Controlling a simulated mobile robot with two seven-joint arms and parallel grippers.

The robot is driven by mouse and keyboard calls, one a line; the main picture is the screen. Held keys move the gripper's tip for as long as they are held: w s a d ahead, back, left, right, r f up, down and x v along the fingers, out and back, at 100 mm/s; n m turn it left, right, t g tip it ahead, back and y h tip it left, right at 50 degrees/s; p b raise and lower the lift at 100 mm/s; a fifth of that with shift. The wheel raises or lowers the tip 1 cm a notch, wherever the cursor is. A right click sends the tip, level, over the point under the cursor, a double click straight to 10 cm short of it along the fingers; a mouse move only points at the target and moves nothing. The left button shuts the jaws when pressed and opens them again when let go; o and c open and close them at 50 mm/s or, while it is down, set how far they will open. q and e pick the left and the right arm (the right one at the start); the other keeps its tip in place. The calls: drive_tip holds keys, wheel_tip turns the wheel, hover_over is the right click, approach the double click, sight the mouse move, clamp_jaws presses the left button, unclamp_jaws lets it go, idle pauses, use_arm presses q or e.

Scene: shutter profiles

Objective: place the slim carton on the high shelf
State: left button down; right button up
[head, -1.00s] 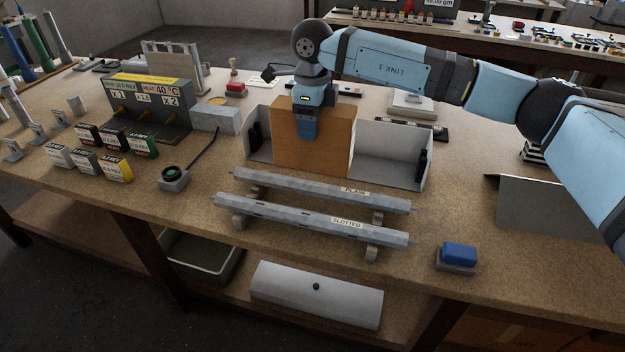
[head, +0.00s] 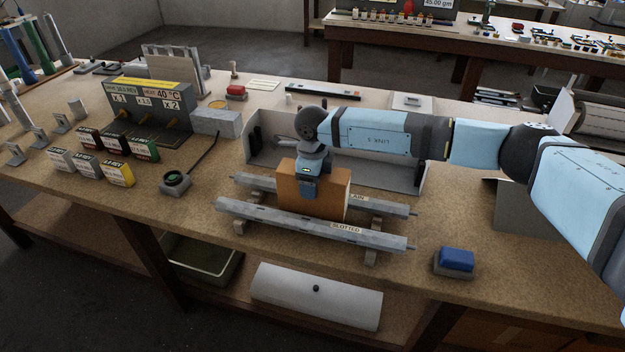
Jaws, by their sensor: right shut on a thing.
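The slim carton is a plain orange-brown box (head: 328,193), upright in the middle of the workbench, in front of the low white open-fronted tray (head: 375,178). My right gripper (head: 307,192) comes down from above and is shut on the carton's top part. The carton covers the middle of the bar labelled PLAIN (head: 390,208) and reaches down near the bar labelled SLOTTED (head: 290,223). I cannot tell whether it touches either bar. I cannot make out a high shelf in this view. My left gripper is not in view.
A blue-topped block (head: 457,260) lies at the right front. Below the bench are a grey bin (head: 200,262) and a white rounded case (head: 316,297).

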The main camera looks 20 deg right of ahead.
drive_tip(key=shift+r, duration=0.1)
drive_tip(key=shift+f+b, duration=0.6)
drive_tip(key=shift+f, duration=0.05)
drive_tip(key=o, duration=1.2)
drive_tip(key=shift+r, duration=0.1)
